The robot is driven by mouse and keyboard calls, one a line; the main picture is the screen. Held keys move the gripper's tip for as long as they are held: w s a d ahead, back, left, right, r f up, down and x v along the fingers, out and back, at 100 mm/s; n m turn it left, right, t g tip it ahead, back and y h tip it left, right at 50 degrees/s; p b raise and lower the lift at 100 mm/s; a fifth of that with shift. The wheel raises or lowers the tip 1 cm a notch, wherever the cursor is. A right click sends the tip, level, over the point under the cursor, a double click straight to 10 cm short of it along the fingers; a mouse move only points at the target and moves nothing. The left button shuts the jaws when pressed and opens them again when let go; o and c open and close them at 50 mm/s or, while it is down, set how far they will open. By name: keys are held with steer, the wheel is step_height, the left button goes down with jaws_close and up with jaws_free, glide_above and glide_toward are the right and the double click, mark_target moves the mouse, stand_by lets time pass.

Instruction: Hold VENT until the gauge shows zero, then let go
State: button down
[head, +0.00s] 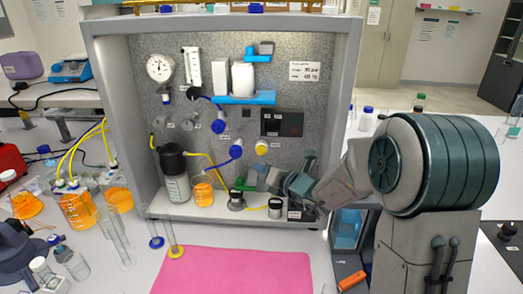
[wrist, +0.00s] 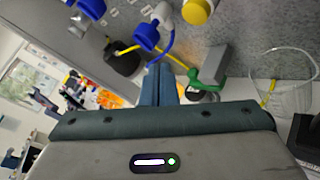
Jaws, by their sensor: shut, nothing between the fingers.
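The round white gauge (head: 160,68) hangs at the upper left of the rig's back panel. Its needle is too small to read. I cannot tell which control is VENT, as the small labels are unreadable. The panel carries blue knobs (head: 236,150) and a yellow knob (head: 261,147). In the wrist view a blue knob (wrist: 147,37) and the yellow knob (wrist: 198,12) show beyond my fingers. My gripper (wrist: 158,68) is shut and empty, its blue fingers together. In the head view it reaches in from the right, low in the rig, partly hidden by its own wrist.
A black-capped bottle (head: 176,185) and an orange-filled jar (head: 203,194) stand on the rig floor. A green-based grey block (wrist: 210,65) is close right of my fingers in the wrist view. The rig's side wall (head: 345,110) stands near my arm. The pink mat (head: 235,272) is clear.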

mark_target(257, 151)
steer(key=shift+w+d+p, duration=0.1)
steer(key=shift+w+p, duration=0.4)
steer(key=shift+w, duration=2.4)
steer(key=shift+w, duration=0.1)
steer(key=shift+w, duration=0.3)
steer(key=shift+w, duration=0.55)
stand_by(0.3)
steer(key=shift+s, duration=0.1)
stand_by(2.7)
steer(key=shift+s+b, duration=0.5)
steer(key=shift+s, duration=0.4)
steer(key=shift+s+b, duration=1)
steer(key=shift+s, duration=1.5)
